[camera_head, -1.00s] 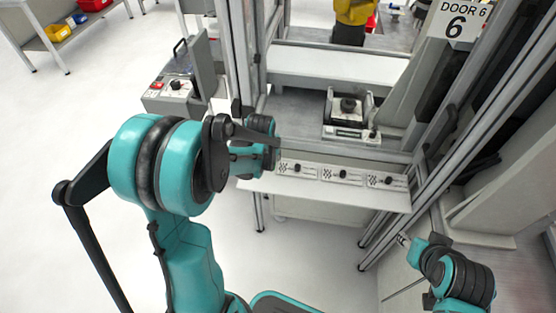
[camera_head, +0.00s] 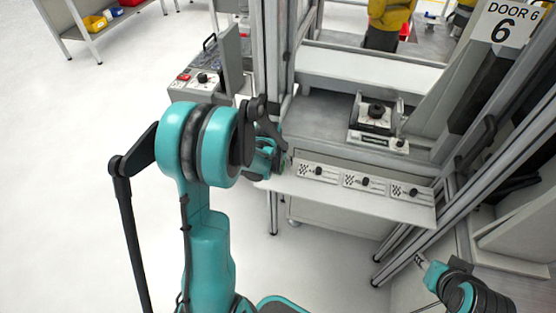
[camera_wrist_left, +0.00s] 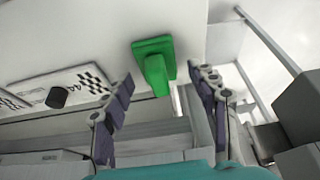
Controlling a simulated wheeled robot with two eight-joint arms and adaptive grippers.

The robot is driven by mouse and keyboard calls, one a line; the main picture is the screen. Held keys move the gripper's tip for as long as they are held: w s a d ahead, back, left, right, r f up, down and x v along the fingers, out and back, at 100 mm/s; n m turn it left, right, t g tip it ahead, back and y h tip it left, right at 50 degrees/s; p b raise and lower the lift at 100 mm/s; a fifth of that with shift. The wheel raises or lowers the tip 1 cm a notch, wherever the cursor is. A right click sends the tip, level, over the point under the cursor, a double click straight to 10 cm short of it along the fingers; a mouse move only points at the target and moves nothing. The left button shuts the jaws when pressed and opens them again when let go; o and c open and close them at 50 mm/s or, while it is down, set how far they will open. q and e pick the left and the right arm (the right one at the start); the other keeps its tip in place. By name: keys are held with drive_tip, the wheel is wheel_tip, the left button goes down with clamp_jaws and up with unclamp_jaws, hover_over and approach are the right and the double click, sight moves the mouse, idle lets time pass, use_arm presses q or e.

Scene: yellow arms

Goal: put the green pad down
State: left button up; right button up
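The green pad (camera_wrist_left: 153,62), a bright green plate with a raised block-like grip, shows in the left wrist view against the white shelf (camera_wrist_left: 60,45), close to its edge. My left gripper (camera_wrist_left: 164,80) is open, with its two dark fingers apart on either side of the pad's grip. I see no finger touching it. In the head view my left gripper (camera_head: 272,158) is at the shelf's left end, and my arm hides most of that spot. My right gripper (camera_head: 420,261) is at the lower right, away from the shelf; its fingers are too small to read.
Several white checker-marked plates with black knobs (camera_head: 365,182) lie along the shelf right of my left gripper. A fixture with a black knob (camera_head: 376,110) stands behind. Metal frame posts (camera_head: 300,50) rise near my left arm. A control box (camera_head: 200,84) stands at left.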

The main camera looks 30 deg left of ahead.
sight(277, 170)
use_arm(q)
drive_tip(key=shift+f, duration=0.1)
drive_tip(key=p+v, duration=0.1)
drive_tip(key=v, duration=0.2)
drive_tip(key=p+v, duration=0.2)
drive_tip(key=v, duration=0.1)
drive_tip(key=shift+s+d+r, duration=0.25)
drive_tip(key=s+d+r+m+t+h, duration=0.1)
drive_tip(key=s+d+r+m+t, duration=0.1)
drive_tip(key=s+d+r, duration=1.1)
drive_tip(key=s+d+t, duration=0.1)
drive_tip(key=s, duration=0.3)
drive_tip(key=shift+d+m, duration=0.35)
drive_tip(key=shift+m, duration=0.05)
drive_tip(key=shift+o, duration=0.6)
